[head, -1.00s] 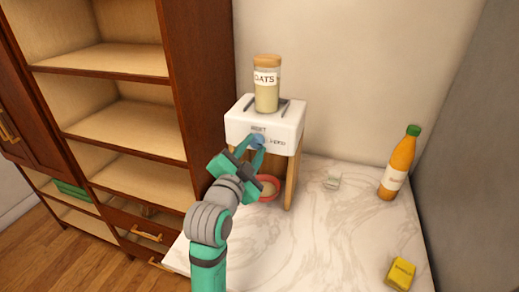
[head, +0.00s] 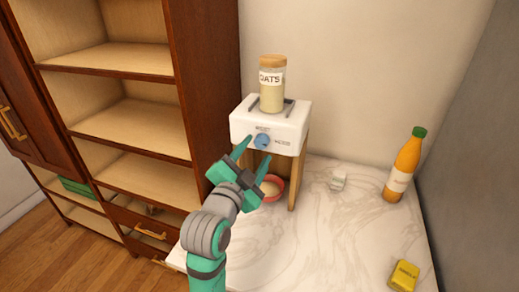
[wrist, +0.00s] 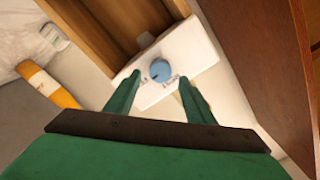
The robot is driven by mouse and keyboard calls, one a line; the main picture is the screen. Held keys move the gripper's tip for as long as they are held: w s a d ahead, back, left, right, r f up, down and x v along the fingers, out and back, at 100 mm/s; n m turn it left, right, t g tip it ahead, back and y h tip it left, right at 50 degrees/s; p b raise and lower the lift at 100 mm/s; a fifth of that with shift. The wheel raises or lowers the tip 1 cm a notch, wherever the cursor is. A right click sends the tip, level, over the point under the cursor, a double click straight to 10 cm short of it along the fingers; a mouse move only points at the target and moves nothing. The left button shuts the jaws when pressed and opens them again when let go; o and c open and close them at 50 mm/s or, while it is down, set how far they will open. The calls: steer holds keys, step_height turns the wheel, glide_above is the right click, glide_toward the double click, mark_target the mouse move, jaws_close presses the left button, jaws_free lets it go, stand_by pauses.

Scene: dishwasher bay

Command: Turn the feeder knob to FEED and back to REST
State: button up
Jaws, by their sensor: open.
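The feeder (head: 291,129) is a white box on wooden legs, with an oats jar (head: 272,88) upright on top. Its round blue knob (head: 262,141) is on the front face, with one label above and one to the right. The knob also shows in the wrist view (wrist: 160,71); I cannot tell surely which label its mark points to. My gripper (head: 256,153) is open, its green fingers spread to either side of the knob and a little short of it. In the wrist view my gripper (wrist: 160,82) holds nothing. A red bowl (head: 279,182) with pale contents sits beneath the feeder, partly hidden.
The feeder stands on a marble counter (head: 330,240). A wooden shelf unit (head: 205,90) stands close on the left. The counter's middle is clear.

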steer(key=v, duration=0.8)
steer(key=shift+s, duration=0.2)
steer(key=shift+w, duration=0.1)
